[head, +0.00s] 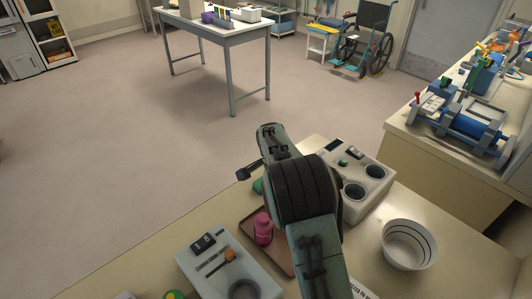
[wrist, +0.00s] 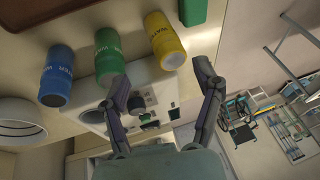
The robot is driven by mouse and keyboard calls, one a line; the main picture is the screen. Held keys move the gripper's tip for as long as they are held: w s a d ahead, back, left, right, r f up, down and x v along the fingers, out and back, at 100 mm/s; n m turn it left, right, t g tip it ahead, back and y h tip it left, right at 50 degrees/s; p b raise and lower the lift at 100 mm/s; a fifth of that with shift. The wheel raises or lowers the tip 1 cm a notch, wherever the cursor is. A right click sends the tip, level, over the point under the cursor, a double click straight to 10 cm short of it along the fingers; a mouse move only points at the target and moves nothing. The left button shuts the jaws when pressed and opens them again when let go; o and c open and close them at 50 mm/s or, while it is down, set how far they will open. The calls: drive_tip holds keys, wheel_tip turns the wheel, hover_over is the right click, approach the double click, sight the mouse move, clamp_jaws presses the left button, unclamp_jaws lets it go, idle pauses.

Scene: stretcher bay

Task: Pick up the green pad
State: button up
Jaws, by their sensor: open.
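The green pad (wrist: 193,11) shows at the top edge of the wrist view, partly cut off, beside a yellow labelled cylinder (wrist: 166,40). In the head view a small green patch, apparently the pad (head: 258,186), shows at the left side of my arm, which hides most of it. My gripper (wrist: 162,77) is open, with nothing between its fingers. In the wrist view the pad lies above and beyond the right fingertip, apart from it. In the head view one dark finger (head: 246,173) sticks out left of the arm.
Green (wrist: 108,55) and blue (wrist: 58,75) cylinders stand near the yellow one. A white device with round wells (head: 365,185), a bowl (head: 409,245), a brown tray (head: 247,232) with a pink bottle (head: 263,229), and a grey box (head: 229,272) crowd the bench.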

drive_tip(key=shift+m+t, duration=0.6)
drive_tip(key=shift+t, duration=0.2)
drive_tip(key=w+a+f, duration=0.1)
drive_tip(key=f, duration=0.1)
drive_tip(key=w+a+f, duration=0.2)
drive_tip(key=f, duration=0.1)
drive_tip(key=w+a+f, duration=0.2)
drive_tip(key=f, duration=0.1)
drive_tip(key=shift+w, duration=0.15)
drive_tip(key=shift+x, duration=3.35)
drive_tip(key=c, duration=0.7)
